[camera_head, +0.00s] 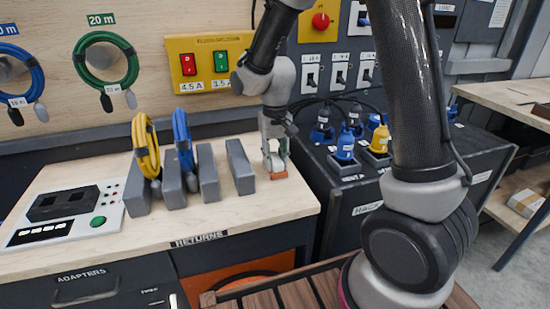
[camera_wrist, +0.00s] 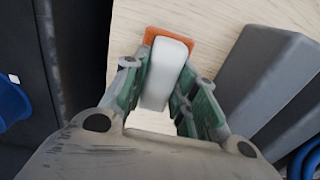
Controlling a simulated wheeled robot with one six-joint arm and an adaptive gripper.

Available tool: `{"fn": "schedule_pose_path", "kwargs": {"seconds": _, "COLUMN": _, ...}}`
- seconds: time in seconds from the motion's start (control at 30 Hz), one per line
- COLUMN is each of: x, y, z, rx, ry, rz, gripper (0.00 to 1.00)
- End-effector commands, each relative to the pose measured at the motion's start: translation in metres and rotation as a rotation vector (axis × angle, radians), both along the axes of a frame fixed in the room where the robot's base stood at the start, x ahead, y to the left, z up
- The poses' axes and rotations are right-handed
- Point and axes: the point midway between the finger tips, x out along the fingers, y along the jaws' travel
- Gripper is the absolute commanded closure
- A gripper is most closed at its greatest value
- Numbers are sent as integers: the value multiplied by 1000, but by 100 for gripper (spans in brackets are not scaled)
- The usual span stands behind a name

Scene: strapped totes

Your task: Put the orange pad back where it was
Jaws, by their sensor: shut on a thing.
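The orange pad (camera_head: 279,175) is at the right end of the wooden bench top, right of the grey upright blocks. In the wrist view its orange base (camera_wrist: 152,36) shows beyond a pale grip block (camera_wrist: 165,72), which seems to be part of it. My gripper (camera_head: 274,160) points down over the pad. In the wrist view, my gripper's green-lined fingers (camera_wrist: 157,90) are on both sides of the pale block, shut on it. The pad looks to be at or just above the bench surface; I cannot tell if it touches.
Several grey upright blocks (camera_head: 208,173) stand left of my gripper, with a yellow cable coil (camera_head: 146,146) and a blue cable coil (camera_head: 183,140) among them. A dark case with plugs (camera_head: 390,180) stands right. The bench front (camera_head: 220,222) is clear.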

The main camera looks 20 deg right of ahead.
Motion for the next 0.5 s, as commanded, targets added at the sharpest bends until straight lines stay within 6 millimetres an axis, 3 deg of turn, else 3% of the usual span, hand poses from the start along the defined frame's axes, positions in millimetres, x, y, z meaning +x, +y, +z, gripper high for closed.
{"fn": "schedule_pose_path", "kwargs": {"seconds": 0.1, "x": 0, "y": 0, "z": -3, "rx": 0, "ry": 1, "rz": 0, "gripper": 94}}
{"fn": "schedule_pose_path", "kwargs": {"seconds": 0.13, "x": 0, "y": 0, "z": -3, "rx": 0, "ry": 1, "rz": 0, "gripper": 67}}
{"fn": "schedule_pose_path", "kwargs": {"seconds": 0.23, "x": 0, "y": 0, "z": -3, "rx": 0, "ry": 1, "rz": 0, "gripper": 50}}
{"fn": "schedule_pose_path", "kwargs": {"seconds": 0.5, "x": 0, "y": 0, "z": -2, "rx": 0, "ry": 0, "rz": 0, "gripper": 50}}
